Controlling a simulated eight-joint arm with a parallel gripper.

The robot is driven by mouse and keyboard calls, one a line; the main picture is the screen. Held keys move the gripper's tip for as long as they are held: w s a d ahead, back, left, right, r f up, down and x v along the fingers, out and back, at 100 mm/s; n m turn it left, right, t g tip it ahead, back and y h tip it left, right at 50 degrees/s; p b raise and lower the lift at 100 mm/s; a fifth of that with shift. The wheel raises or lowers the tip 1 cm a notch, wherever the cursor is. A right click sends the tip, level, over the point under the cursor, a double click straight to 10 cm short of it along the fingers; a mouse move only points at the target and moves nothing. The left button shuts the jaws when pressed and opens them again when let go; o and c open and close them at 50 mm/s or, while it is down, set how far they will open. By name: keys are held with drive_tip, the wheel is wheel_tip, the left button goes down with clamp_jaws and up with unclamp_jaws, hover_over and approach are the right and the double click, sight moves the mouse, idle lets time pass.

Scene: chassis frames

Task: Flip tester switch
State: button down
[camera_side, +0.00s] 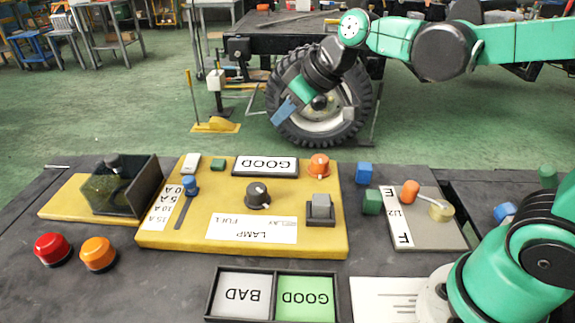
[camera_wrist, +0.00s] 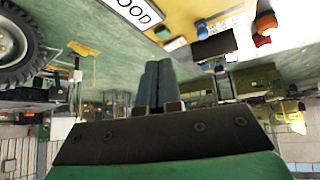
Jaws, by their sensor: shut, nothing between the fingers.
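The yellow tester board (camera_side: 190,238) lies on the dark bench, with a GOOD sign (camera_side: 265,166), a round black knob (camera_side: 257,195), a blue-topped slider lever (camera_side: 190,186) and an orange dome (camera_side: 319,166). A grey block-shaped switch (camera_side: 320,208) in a black base sits at its right; I cannot tell which way it is set. My gripper (camera_side: 283,110) is raised behind the bench, in front of the tyre and well apart from the board. In the wrist view, my gripper's fingers (camera_wrist: 158,85) are together and empty; the tester's GOOD sign (camera_wrist: 140,12) shows at the top.
A grey panel with an orange-tipped lever (camera_side: 410,190) lies right of the tester, with blue and green blocks between. Red (camera_side: 53,249) and orange (camera_side: 98,253) buttons, a dark clear-sided box (camera_side: 120,187) and a BAD/GOOD tray (camera_side: 270,268) surround it. A large tyre (camera_side: 345,120) stands behind.

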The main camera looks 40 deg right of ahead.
drive_tip(key=w+a+f+n+y, duration=0.1)
drive_tip(key=w+a+n, duration=0.1)
drive_tip(key=w, duration=0.4)
drive_tip(key=w+a+f+n+y, duration=0.1)
drive_tip(key=w+n+y, duration=0.1)
drive_tip(key=w, duration=0.5)
drive_tip(key=shift+a+n, duration=0.35)
drive_tip(key=shift+n, duration=0.35)
drive_tip(key=shift+f, duration=0.15)
hover_over(190, 157)
drive_tip(key=s+d, duration=0.1)
drive_tip(key=s, duration=0.2)
wheel_tip(190, 157, down, 7)
drive_tip(key=shift+w+r, duration=0.1)
drive_tip(key=f, duration=0.3)
drive_tip(key=shift+w+d+f, duration=0.1)
drive_tip(key=shift+w+d, duration=0.1)
drive_tip(key=shift+w, duration=0.05)
drive_tip(key=shift+f, duration=0.45)
